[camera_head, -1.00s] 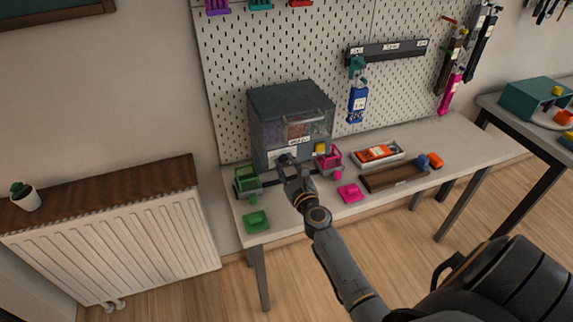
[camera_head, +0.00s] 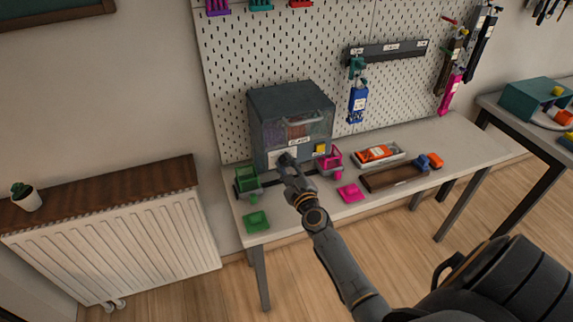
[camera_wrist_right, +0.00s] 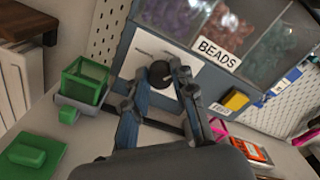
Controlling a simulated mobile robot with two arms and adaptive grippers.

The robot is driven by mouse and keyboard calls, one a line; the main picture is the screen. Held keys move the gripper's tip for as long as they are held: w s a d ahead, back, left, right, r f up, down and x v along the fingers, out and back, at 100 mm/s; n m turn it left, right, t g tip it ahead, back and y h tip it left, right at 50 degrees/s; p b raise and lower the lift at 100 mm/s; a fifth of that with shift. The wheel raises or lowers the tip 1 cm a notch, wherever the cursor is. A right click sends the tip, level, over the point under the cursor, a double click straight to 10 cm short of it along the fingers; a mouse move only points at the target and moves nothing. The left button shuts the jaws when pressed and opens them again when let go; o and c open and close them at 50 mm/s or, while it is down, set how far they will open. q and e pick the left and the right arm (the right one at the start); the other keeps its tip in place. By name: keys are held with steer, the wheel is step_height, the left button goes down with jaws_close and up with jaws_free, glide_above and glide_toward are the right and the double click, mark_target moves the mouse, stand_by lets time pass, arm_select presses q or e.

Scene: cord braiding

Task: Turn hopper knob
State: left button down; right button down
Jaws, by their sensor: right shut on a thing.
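The hopper (camera_head: 290,105) is a dark grey box with a clear front, at the back of the workbench against the pegboard. In the right wrist view, its bead bins (camera_wrist_right: 220,30) show above a "BEADS" label, with a pale plate below. A dark round knob (camera_wrist_right: 160,72) sits on that plate. My right gripper (camera_head: 284,158) is at the hopper's lower front. In the right wrist view, its two fingers (camera_wrist_right: 161,78) are on either side of the knob and shut on it. The knob is hidden behind the gripper in the head view. My left gripper is out of view.
A green cup (camera_head: 247,180) stands left of the gripper and a pink cup (camera_head: 329,160) right of it. Green (camera_head: 256,222) and pink (camera_head: 349,193) pieces lie in front. A brown tray (camera_head: 394,178) and orange item (camera_head: 375,154) are farther right.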

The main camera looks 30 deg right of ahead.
steer(key=n, duration=0.4)
steer(key=shift+n+p, duration=0.3)
steer(key=shift+p, duration=0.05)
steer(key=n+p, duration=0.1)
steer(key=n, duration=0.3)
steer(key=shift+f+n, duration=0.1)
steer(key=shift+n, duration=0.2)
steer(key=n+p, duration=0.1)
steer(key=n, duration=0.4)
steer(key=shift+f+n+p, duration=0.15)
steer(key=shift+n+p, duration=0.5)
steer(key=shift+n, duration=1.55)
steer(key=c, duration=1.1)
jaws_free()
